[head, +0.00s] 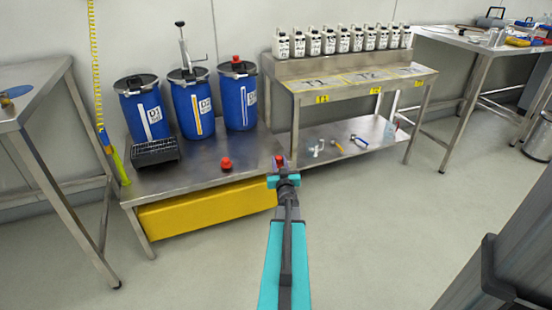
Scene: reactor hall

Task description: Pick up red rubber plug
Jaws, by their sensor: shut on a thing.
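My gripper (281,170) is at the right end of the low steel bench, seen from behind. It is shut on a small red piece (280,160), which shows only in part past the fingers; its shape is mostly hidden, so I cannot tell if it is the red rubber plug. Another red plug-like piece (226,163) stands upright on the bench top, to the left of my gripper and apart from it. A third red piece (236,60) sits on the lid of the right blue drum (238,104).
Two more blue drums (143,120) (191,110) and a black grated tray (155,152) stand on the low bench (188,183). A yellow bin (208,211) is under it. A shelf bench (365,79) with several white bottles is to the right. The floor in front is clear.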

